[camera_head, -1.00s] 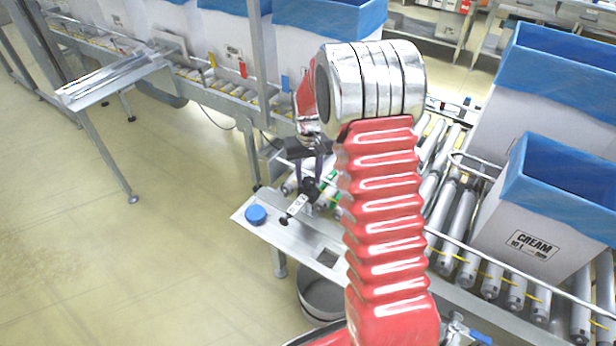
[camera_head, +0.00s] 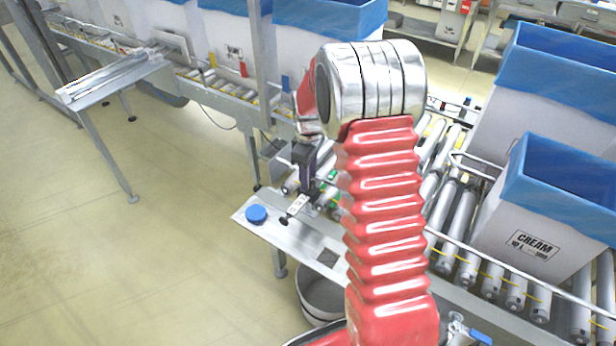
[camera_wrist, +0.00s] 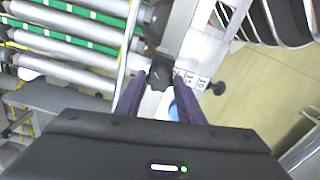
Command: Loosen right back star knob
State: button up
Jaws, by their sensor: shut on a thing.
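A black star knob (camera_wrist: 158,74) shows in the wrist view between the tips of my gripper (camera_wrist: 158,84), whose two dark purple fingers are shut on it. The knob sits beside a metal bracket with a printed scale plate (camera_wrist: 192,80). A second dark knob (camera_wrist: 218,88) stands to the right of the plate, apart from my fingers. In the head view my gripper (camera_head: 308,178) reaches down at the roller conveyor's left edge, partly hidden behind my red arm. The held knob is hard to make out there.
A metal plate (camera_head: 290,237) with a blue round cap (camera_head: 256,214) lies just below the bracket. A cardboard box with a blue liner (camera_head: 530,225) stands on the rollers (camera_head: 458,225) at right. A round metal bin (camera_head: 318,298) stands below. Open floor lies left.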

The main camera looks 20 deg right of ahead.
jog(key=n, duration=0.7)
jog(key=shift+s+f, duration=0.1)
jog(key=shift+s, duration=0.1)
dwell(0.4)
jog(key=o, duration=1.1)
jog(key=shift+c, duration=0.2)
jog(key=shift+w, duration=0.1)
jog(key=shift+r, duration=0.2)
jog(key=shift+w+r, duration=0.1)
jog(key=shift+r, duration=0.2)
notch_tip(320, 180, up, 13)
